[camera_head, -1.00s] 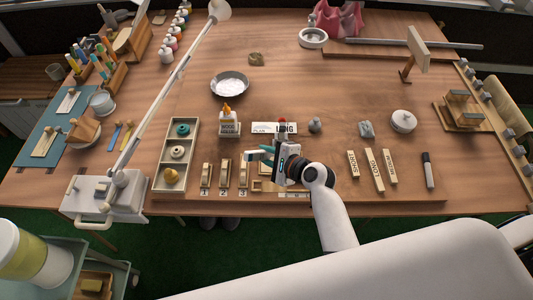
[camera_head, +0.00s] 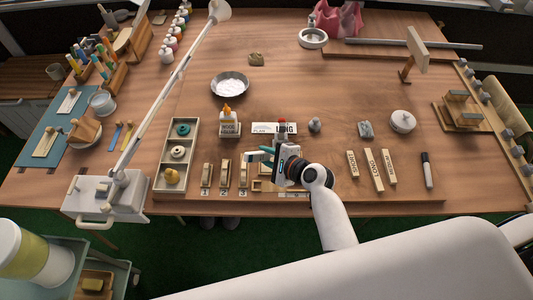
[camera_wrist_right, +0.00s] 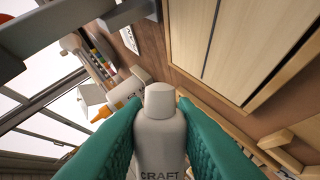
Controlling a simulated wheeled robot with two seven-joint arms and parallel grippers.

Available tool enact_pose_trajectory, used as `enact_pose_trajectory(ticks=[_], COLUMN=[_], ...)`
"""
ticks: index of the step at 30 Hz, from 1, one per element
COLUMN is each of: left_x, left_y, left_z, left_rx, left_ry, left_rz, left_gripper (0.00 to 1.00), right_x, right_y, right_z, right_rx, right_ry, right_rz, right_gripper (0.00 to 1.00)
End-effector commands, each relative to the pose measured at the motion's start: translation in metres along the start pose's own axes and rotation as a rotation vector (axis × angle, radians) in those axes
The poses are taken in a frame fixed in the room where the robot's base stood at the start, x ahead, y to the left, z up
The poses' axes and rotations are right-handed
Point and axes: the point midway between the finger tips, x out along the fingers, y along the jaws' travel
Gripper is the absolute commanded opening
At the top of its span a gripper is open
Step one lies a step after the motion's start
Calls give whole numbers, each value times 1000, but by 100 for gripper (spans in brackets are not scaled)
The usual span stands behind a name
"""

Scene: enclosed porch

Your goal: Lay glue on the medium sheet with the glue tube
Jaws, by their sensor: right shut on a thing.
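My right gripper (camera_head: 262,154) is above the front middle of the wooden table, beside the numbered pieces. In the right wrist view its teal fingers (camera_wrist_right: 160,138) are shut on a white bottle with a white cap, the glue tube (camera_wrist_right: 160,130). Its visible lettering reads CRAFT, and its lower part is cut off by the frame edge. In the head view the tube is too small to make out. I cannot tell which wooden piece is the medium sheet. A pale board (camera_wrist_right: 235,40) shows beyond the tube. My left gripper is not in view.
A wood glue bottle (camera_head: 229,127) with an orange tip stands behind the numbered pieces (camera_head: 224,174). A tray of spools (camera_head: 159,149) is on the left. Labelled blocks (camera_head: 374,168) and a marker (camera_head: 427,170) lie to the right. The table behind the gripper has clear room.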

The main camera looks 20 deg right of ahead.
Motion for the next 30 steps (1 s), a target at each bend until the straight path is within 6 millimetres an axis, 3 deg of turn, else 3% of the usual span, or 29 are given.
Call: enact_pose_trajectory(ticks=[14,30], left_x=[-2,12], left_y=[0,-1], left_z=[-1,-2], left_rx=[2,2], left_ry=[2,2], left_rz=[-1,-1], left_gripper=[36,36], right_x=[0,9], right_y=[0,-15], right_z=[0,10], right_rx=[0,0], right_ry=[0,0], right_rz=[1,1], right_gripper=[2,2])
